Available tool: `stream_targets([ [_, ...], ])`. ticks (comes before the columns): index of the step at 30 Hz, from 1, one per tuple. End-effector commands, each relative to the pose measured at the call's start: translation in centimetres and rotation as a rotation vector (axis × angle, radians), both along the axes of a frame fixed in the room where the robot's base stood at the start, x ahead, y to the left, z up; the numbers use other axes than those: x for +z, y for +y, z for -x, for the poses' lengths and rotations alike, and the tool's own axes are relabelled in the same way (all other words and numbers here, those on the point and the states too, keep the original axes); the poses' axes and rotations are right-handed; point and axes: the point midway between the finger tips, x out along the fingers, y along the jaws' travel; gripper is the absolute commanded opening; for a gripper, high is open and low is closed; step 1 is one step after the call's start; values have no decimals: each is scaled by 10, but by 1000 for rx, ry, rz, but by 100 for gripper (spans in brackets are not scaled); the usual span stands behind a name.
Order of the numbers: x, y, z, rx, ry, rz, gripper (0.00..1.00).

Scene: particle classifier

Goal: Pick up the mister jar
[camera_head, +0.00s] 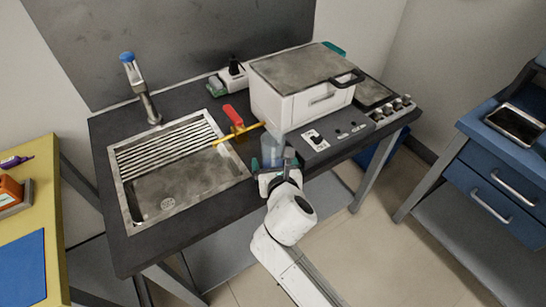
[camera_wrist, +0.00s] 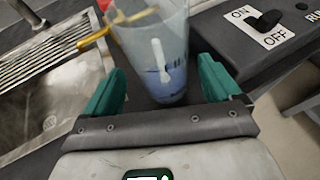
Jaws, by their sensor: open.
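The mister jar (camera_wrist: 150,50) is a clear, tall container with a bluish lower part and a white mark on its side. It stands on the dark counter, and it also shows in the head view (camera_head: 271,148) in front of the white machine. My gripper (camera_head: 274,164) is open, with its green fingers on the left and right of the jar in the wrist view (camera_wrist: 160,84). I see gaps between the fingers and the jar. The jar's top is cut off in the wrist view, and my gripper partly hides its lower part in the head view.
A yellow rod (camera_head: 238,134) and a red-handled item (camera_head: 233,116) are close to the jar on its left. A steel sink (camera_head: 185,180) lies further left. The white machine (camera_head: 310,103) stands behind, with a switch panel (camera_head: 325,136) to the jar's right.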

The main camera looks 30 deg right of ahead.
Motion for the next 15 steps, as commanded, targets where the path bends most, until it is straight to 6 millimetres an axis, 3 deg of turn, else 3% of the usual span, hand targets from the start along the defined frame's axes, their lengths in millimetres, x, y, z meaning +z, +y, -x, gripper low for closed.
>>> stream_targets([
  [6, -11, -13, -24, -1, -1, 1, 91],
  [15, -13, -14, -28, 0, -1, 0, 91],
])
